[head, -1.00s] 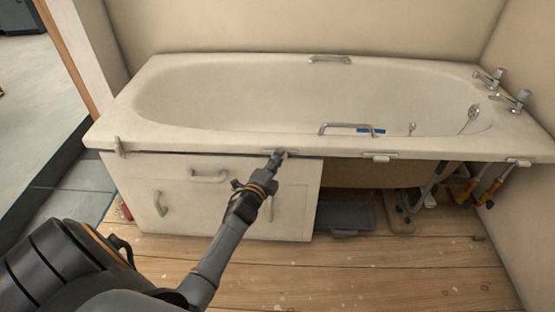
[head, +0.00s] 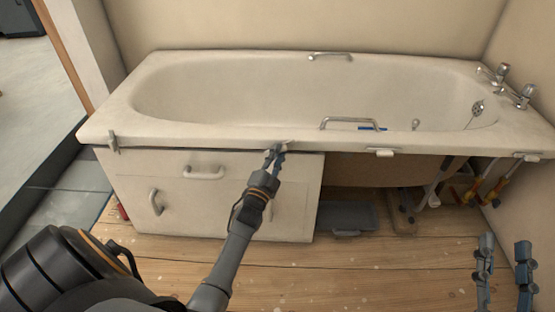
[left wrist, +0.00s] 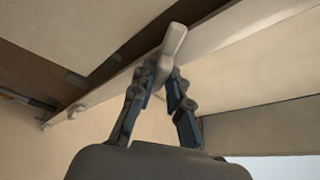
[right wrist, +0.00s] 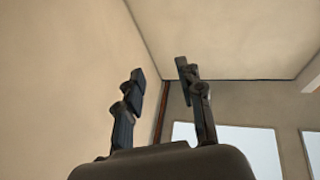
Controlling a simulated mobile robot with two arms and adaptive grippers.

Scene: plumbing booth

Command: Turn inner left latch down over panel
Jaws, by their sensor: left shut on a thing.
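The inner left latch (head: 284,147) is a small pale tab under the bath's front rim, at the top of the white panel (head: 230,215). My left gripper (head: 276,150) is shut on it, its fingers hiding part of it. In the left wrist view the latch (left wrist: 173,43) sticks out beyond the fingertips (left wrist: 162,78), tilted off the line of the rim. The panel stands upright under the bath's left half, with a dark gap along its top. My right gripper (head: 504,243) is open and empty at the lower right; the right wrist view shows its fingers (right wrist: 158,72) apart.
The outer left latch (head: 113,141) points down at the panel's left end. Two more latches (head: 380,152) (head: 526,156) lie flat along the rim to the right. The bath's right half is open underneath, with a grey tray (head: 346,217) and pipes (head: 478,186). The wooden floor is mostly clear.

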